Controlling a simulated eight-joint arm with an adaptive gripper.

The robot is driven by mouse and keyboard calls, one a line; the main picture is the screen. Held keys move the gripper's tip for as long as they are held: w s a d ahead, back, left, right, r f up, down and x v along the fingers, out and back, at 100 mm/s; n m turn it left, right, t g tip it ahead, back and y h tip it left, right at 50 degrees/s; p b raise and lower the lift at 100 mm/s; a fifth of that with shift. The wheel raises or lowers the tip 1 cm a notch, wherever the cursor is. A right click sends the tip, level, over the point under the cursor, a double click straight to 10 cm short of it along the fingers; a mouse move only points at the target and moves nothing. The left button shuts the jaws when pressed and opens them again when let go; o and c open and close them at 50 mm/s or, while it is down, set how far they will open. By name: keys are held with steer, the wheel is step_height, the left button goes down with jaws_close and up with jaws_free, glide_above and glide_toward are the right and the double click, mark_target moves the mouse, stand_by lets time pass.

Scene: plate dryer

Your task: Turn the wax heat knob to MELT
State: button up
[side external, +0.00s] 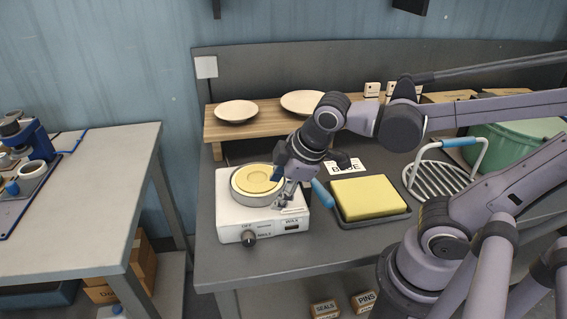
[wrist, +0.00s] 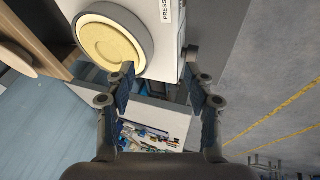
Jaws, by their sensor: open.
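The white wax heater (side external: 235,218) stands on the grey bench, with a round pot of yellow wax (side external: 257,181) on top. Its dark heat knob (side external: 248,239) is on the front face, below an OFF label; its pointer setting is too small to read. My gripper (side external: 284,203) is over the heater's right part, behind and above the knob. Its fingers (wrist: 164,84) are apart with nothing between them.
A wooden shelf with two plates (side external: 237,111) stands behind. A grey rack (side external: 440,178) and green tub (side external: 510,145) are farther right. Space before the heater is free.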

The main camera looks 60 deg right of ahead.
steer(key=a+n+g+h, duration=0.1)
steer(key=a+n+g, duration=0.1)
steer(key=a+n, duration=0.5)
steer(key=n+h, duration=0.2)
steer(key=n, duration=1)
glide_toward(249, 238)
steer(key=shift+x, duration=4.9)
steer(key=shift+c, duration=0.3)
jaws_close()
